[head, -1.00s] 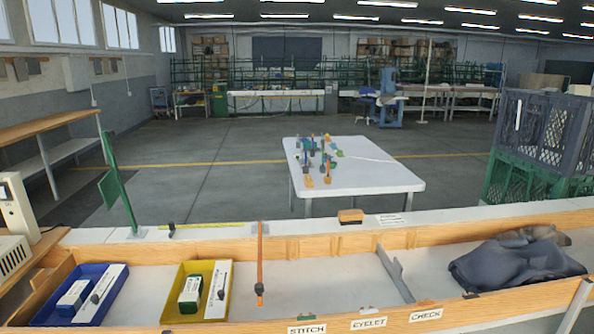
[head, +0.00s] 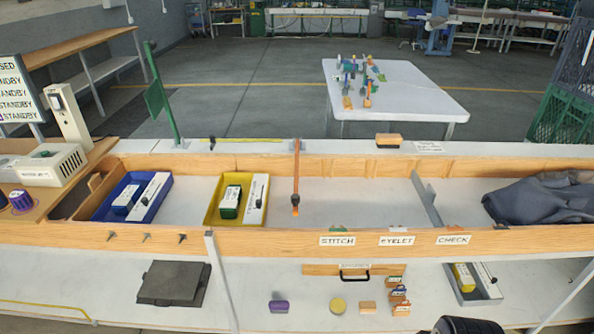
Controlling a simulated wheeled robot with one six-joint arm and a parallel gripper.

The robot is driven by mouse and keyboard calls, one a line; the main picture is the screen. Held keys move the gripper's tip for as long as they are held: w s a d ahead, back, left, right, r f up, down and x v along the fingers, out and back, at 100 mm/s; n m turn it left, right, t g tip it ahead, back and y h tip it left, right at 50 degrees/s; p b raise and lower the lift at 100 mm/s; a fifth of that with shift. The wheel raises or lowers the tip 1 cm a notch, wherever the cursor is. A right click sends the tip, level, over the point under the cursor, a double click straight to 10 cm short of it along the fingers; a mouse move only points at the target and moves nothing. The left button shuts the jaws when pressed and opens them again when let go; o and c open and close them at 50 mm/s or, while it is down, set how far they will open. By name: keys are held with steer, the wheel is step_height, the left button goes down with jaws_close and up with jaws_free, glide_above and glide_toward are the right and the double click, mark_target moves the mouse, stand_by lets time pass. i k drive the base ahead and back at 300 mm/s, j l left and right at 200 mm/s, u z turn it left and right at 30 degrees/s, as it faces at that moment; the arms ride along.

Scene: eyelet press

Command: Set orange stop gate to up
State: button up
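The orange stop gate (head: 296,172) is a narrow orange bar at the wooden trough in the head view. Its far end meets the white back rail beside a small bracket. Its near end, with a dark knob and an orange tip, is over the trough's pale floor. It seems to lie forward from the rail rather than stand up, but one view does not settle its tilt. My gripper is not visible. A dark rounded shape at the bottom edge may be part of my arm. Nothing touches the gate.
A blue tray (head: 95,211) and a yellow tray (head: 211,213) stand left of the gate. A grey divider (head: 427,200) and dark cloth (head: 545,200) are to the right. A green post (head: 161,100) rises behind. The lower shelf holds a dark slab (head: 172,283) and small blocks.

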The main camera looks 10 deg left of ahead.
mark_target(295, 198)
steer(key=i+j+z, duration=0.1)
steer(key=j, duration=0.25)
steer(key=i+j+z, duration=0.1)
steer(key=i+j, duration=0.2)
steer(key=i+j+z, duration=0.1)
steer(key=j, duration=0.35)
steer(key=i, duration=0.05)
